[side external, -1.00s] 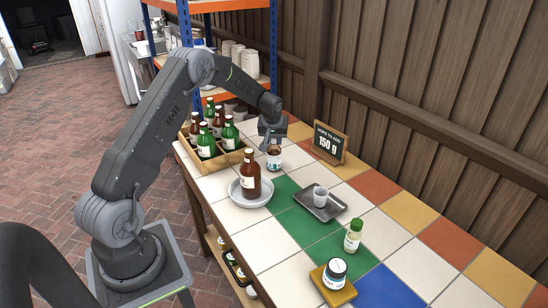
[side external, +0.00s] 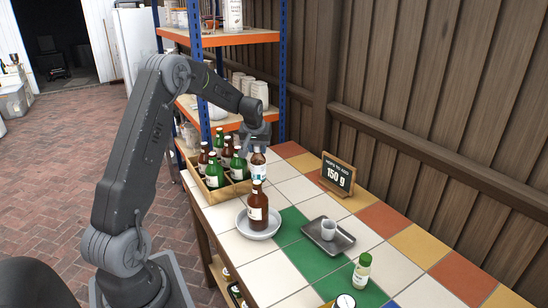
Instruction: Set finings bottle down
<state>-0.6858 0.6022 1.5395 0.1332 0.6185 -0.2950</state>
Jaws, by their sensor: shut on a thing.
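My gripper (side external: 255,140) is shut on a small brown bottle with a white and blue label (side external: 258,168), which I take to be the finings bottle; the label is too small to read. The bottle is upright, at the far end of the tiled table, just right of the wooden crate (side external: 212,196). The gripper covers part of its top, and the tall brown bottle in front hides its base. I cannot tell whether it touches the tiles.
The crate holds several green and brown bottles. A tall brown bottle (side external: 258,208) stands in a white bowl (side external: 243,228). A grey tray (side external: 316,241) holds a cup (side external: 328,229). A sign (side external: 338,174) and a pale green bottle (side external: 362,271) stand further right. Tiles between sign and bowl are clear.

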